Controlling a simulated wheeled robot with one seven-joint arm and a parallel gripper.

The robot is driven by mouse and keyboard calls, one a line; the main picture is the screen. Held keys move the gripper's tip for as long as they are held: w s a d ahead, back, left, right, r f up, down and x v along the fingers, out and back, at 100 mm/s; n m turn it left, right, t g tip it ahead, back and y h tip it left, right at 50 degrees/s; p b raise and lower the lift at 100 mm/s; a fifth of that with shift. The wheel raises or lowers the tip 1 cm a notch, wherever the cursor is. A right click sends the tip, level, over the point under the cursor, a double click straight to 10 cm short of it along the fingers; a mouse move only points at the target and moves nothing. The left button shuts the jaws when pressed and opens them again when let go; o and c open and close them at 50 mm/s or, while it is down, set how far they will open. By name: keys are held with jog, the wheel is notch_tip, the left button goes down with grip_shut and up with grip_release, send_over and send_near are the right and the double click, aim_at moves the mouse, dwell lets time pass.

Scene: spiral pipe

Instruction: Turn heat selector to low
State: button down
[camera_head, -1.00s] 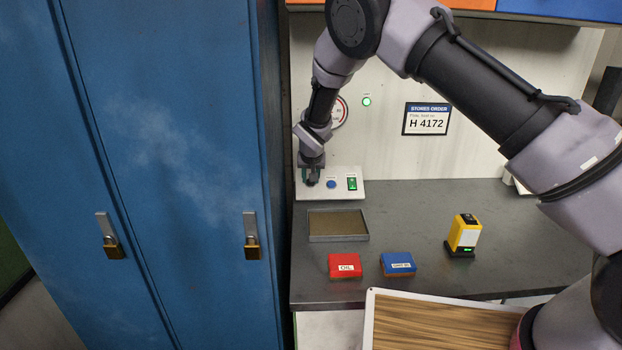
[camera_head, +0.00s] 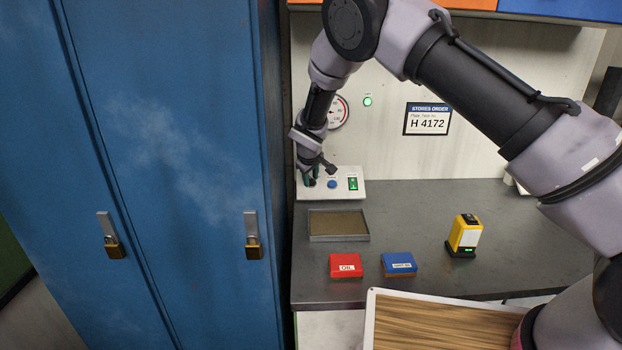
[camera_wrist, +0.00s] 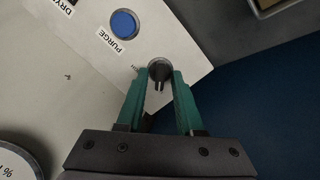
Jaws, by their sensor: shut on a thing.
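The heat selector (camera_wrist: 160,72) is a small dark round knob on a white control panel (camera_head: 350,170). In the wrist view it sits between the green fingertips of my gripper (camera_wrist: 158,86), which are shut on it. In the head view my gripper (camera_head: 310,180) is at the left end of the panel and hides the knob. A small slot or mark shows on the knob's face, but I cannot read its setting. The label beside it is mostly hidden.
A blue PURGE button (camera_wrist: 124,24) is beside the knob, with a green-lit switch (camera_head: 353,184) further right. A blue locker (camera_head: 180,150) stands close on the left. A shallow tray (camera_head: 338,237), red box (camera_head: 346,265), blue box (camera_head: 399,264) and yellow device (camera_head: 465,235) are on the bench.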

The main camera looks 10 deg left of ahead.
jog(key=shift+n, duration=0.4)
jog(key=c, duration=0.9)
grip_release()
jog(key=a+v, duration=0.1)
jog(key=v, duration=0.9)
jog(key=shift+s+d+r, duration=0.25)
jog(key=shift+d+r, duration=0.1)
jog(key=shift+d, duration=0.1)
